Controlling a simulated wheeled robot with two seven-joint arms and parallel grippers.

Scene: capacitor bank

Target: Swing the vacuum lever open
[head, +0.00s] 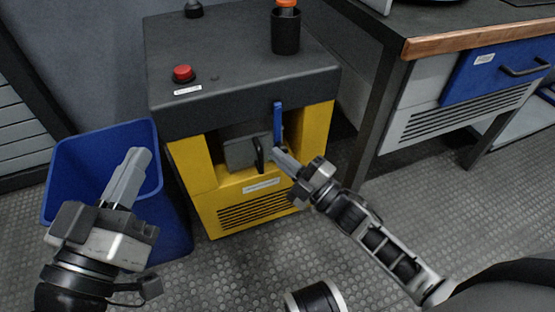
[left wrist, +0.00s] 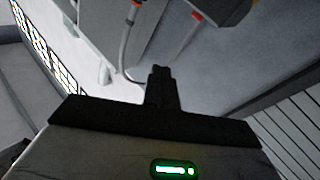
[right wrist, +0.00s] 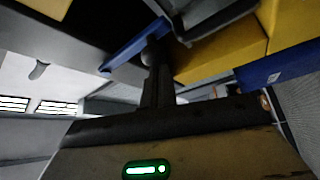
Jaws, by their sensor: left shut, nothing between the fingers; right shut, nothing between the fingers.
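The vacuum lever appears to be the blue lever (head: 278,122), which stands upright at the front of the yellow and black cabinet (head: 322,125), right of its front recess. It also shows as a slanted blue bar in the right wrist view (right wrist: 133,45). My right gripper (head: 278,153) is shut and empty, with its tip just below the lever's lower end. In the right wrist view the fingertips (right wrist: 155,52) lie close beside the blue bar; I cannot tell whether they touch it. My left gripper (head: 138,156) is shut and empty, above the blue bin, away from the lever.
A grey block with a black handle (head: 260,155) sits in the recess, just left of my right fingertips. A red button (head: 183,73) and a black cup (head: 286,32) are on the cabinet top. The blue bin (head: 62,190) stands left; a workbench (head: 430,45) stands right.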

